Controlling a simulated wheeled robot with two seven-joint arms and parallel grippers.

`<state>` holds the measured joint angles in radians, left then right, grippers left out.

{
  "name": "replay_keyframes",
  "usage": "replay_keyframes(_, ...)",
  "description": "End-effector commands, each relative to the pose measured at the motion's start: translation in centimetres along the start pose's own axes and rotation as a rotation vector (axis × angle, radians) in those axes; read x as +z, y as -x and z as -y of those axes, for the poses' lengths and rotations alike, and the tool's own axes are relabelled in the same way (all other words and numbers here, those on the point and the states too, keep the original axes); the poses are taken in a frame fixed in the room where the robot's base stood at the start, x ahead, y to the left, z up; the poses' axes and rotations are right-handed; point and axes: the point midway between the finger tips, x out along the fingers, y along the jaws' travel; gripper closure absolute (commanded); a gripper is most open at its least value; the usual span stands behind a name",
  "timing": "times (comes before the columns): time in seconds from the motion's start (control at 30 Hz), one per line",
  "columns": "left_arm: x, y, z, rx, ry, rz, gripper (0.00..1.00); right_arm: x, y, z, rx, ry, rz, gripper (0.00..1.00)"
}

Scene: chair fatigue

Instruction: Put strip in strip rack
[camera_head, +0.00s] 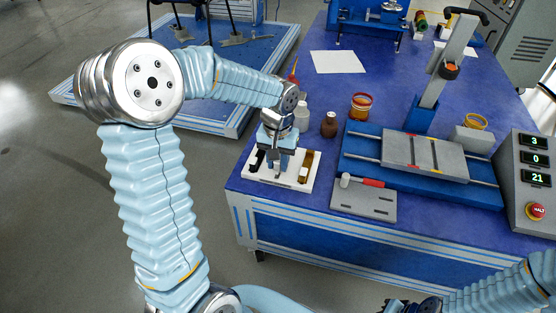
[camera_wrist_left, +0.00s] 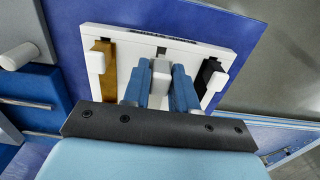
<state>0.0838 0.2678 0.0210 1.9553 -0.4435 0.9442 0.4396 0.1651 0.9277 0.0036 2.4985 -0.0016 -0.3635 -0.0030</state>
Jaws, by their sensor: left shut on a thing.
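The white strip rack (camera_head: 292,184) lies at the blue table's near left corner; it also shows in the left wrist view (camera_wrist_left: 130,42). A black strip (camera_head: 256,160) is at its left side and a brown strip (camera_head: 307,164) at its right side, each with a white end block. My left gripper (camera_head: 277,160) points down over the rack's middle. In the left wrist view its blue fingers (camera_wrist_left: 158,92) are shut on a pale strip's end block (camera_wrist_left: 160,76). The strip's lower part is mostly hidden, so I cannot tell whether it is seated. My right gripper (camera_head: 412,306) is cut off at the bottom edge.
A white bottle (camera_head: 302,114) and a brown bottle (camera_head: 329,125) stand just behind the rack. The blue test rig (camera_head: 420,170) and the control box (camera_head: 527,180) stand farther right.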

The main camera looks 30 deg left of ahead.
Motion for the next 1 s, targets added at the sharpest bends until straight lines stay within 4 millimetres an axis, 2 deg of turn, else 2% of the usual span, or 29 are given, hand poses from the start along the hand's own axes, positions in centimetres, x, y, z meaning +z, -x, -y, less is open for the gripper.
replay_keyframes(0.7,-0.01,-0.02,-0.03,0.0,0.0,0.0,1.0,0.0,0.02,0.01,0.0,0.0,0.0,1.0)
replay_keyframes(1.0,0.0,-0.68,-0.04,0.0,0.0,0.0,1.0,0.02,-0.46,-0.17,0.0,0.0,0.0,1.0)
